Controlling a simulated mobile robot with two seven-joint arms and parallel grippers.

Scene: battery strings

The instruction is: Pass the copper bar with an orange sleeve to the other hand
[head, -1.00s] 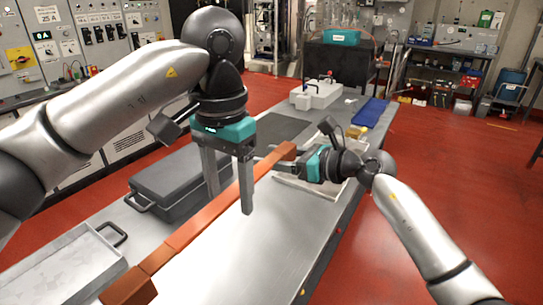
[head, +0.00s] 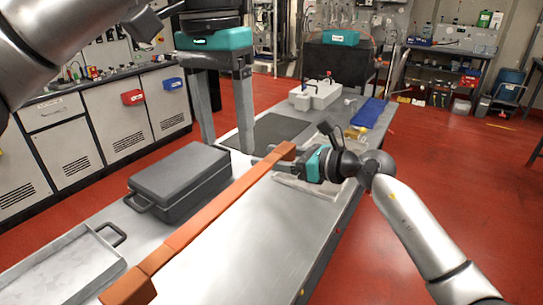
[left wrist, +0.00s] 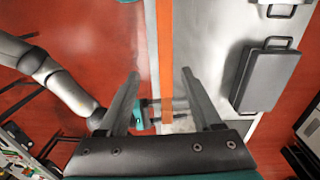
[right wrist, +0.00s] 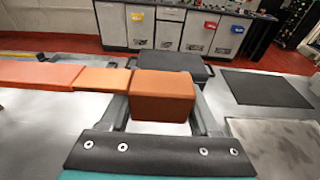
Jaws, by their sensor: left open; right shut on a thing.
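The long copper bar with an orange sleeve (head: 205,217) runs diagonally in the head view, from the lower left to a block-shaped end near the middle. My right gripper (head: 272,160) is shut on it near that far end. In the right wrist view the end block (right wrist: 162,95) sits between the right fingers (right wrist: 162,115). My left gripper (head: 228,146) is open and empty, raised beyond the bar in the head view, fingers pointing down. In the left wrist view the bar (left wrist: 165,50) passes between the open left fingers (left wrist: 160,73) in line of sight, apart from them.
A dark grey case (head: 180,182) lies on the metal table (head: 285,235), left of the bar. A metal tray (head: 60,270) is at the near left. A black mat (head: 268,133), white box (head: 315,96) and blue tray (head: 369,113) lie farther back.

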